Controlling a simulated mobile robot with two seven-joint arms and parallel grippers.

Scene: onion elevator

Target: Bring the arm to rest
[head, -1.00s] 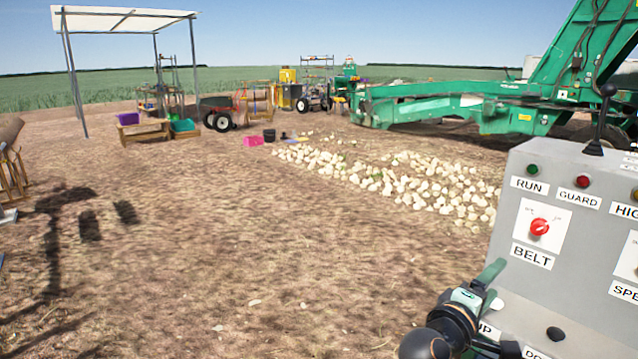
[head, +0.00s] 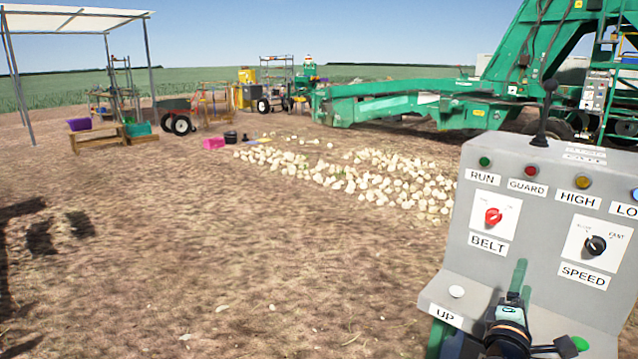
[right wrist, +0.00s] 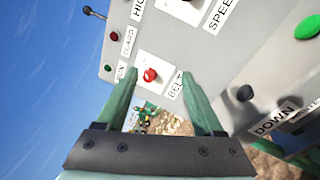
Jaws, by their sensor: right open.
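My right gripper (head: 518,285) is at the lower right of the head view, in front of the grey control box. In the right wrist view its two green fingers (right wrist: 160,100) stand wide apart with nothing between them. The control box (head: 545,190) carries a red BELT knob (head: 493,217) and a black SPEED knob (head: 595,245). The BELT knob also shows in the right wrist view (right wrist: 150,75), beyond and between the fingers. I cannot tell whether the gripper touches the box. My left gripper is not in view.
A black lever (head: 545,112) rises from the top of the box. The green elevator (head: 400,102) stands behind, with a pile of onions (head: 370,175) on the ground. A canopy (head: 75,18) and carts stand at the back left. The ground at the left is open.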

